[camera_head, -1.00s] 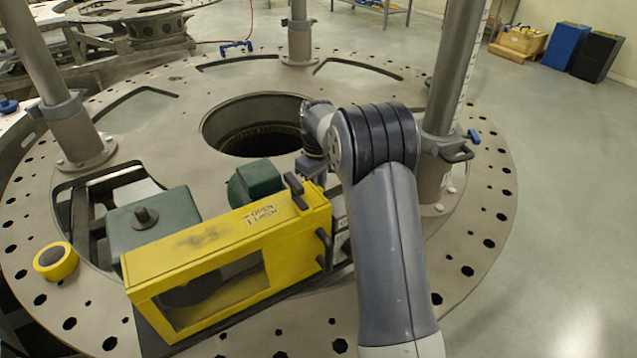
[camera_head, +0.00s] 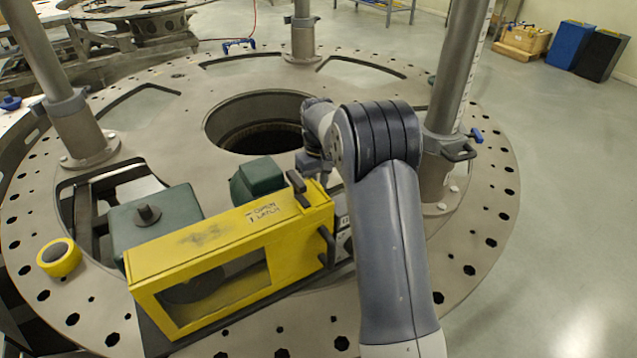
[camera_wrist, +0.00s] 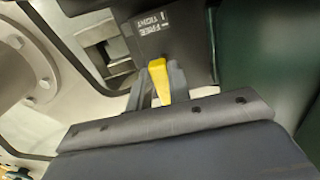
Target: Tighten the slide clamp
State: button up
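The slide clamp shows in the wrist view as a dark block (camera_wrist: 178,45) with a FREE / TIGHT label and a yellow lever (camera_wrist: 158,78) below the label. My gripper (camera_wrist: 159,72) has one dark finger on each side of the lever, close against it. It looks shut on the lever. In the head view my arm reaches down behind the yellow housing (camera_head: 215,240), at its right end. The clamp, lever and fingertips are hidden there by the arm and housing.
A dark green body (camera_wrist: 265,65) stands close right of the clamp in the wrist view. A round post flange (camera_wrist: 25,70) is at left. The turret plate (camera_head: 480,235) has a large central hole and upright posts. A yellow tape roll (camera_head: 59,258) lies at left.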

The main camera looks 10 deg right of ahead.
jog(key=o, duration=0.4)
jog(key=shift+o, duration=0.2)
notch_tip(320, 180, up, 11)
jog(key=b, duration=0.1)
jog(key=shift+f, duration=0.25)
notch_tip(320, 180, down, 10)
jog(key=shift+f+p, duration=0.1)
jog(key=shift+p, duration=0.4)
jog(key=shift+f, duration=0.2)
